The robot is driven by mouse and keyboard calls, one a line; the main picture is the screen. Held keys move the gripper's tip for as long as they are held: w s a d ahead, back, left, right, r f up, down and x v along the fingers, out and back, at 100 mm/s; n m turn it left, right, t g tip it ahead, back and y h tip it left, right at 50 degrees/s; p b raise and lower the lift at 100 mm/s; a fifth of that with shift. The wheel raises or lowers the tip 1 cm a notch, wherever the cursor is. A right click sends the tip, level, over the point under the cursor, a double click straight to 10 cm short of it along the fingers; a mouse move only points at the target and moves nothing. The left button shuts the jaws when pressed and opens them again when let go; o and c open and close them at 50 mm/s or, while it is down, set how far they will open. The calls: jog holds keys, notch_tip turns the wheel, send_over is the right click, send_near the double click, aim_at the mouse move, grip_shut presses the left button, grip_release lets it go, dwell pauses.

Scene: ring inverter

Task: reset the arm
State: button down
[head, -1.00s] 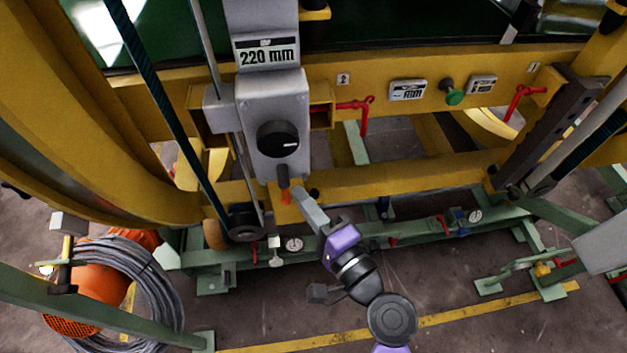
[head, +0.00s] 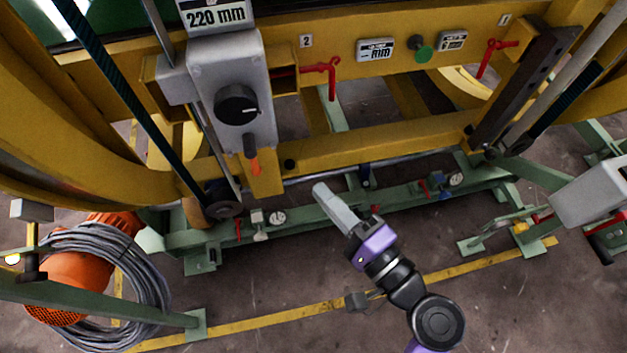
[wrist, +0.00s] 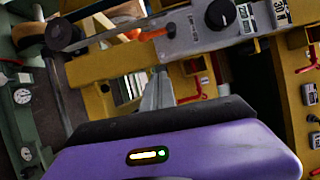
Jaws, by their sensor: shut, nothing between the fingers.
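My gripper (head: 322,190) is shut and empty. In the head view its grey fingers point up and left, in the lower middle of the picture, with the purple wrist behind them. It appears below and right of the orange-tipped lever (head: 252,160) under the grey control box (head: 237,90), with a visible gap between them. In the wrist view the gripper fingers (wrist: 158,90) point away from the camera toward the yellow frame. The lever (wrist: 152,34) shows there above the fingers.
A yellow beam (head: 390,140) and a green base rail (head: 400,195) cross ahead. Red handles (head: 330,70) and a green button (head: 423,54) are on the frame. A coiled grey cable (head: 140,290) lies at lower left. The floor around my arm is open.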

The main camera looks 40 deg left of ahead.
jog(key=shift+s+d, duration=0.1)
jog(key=shift+d, duration=0.15)
dwell(0.4)
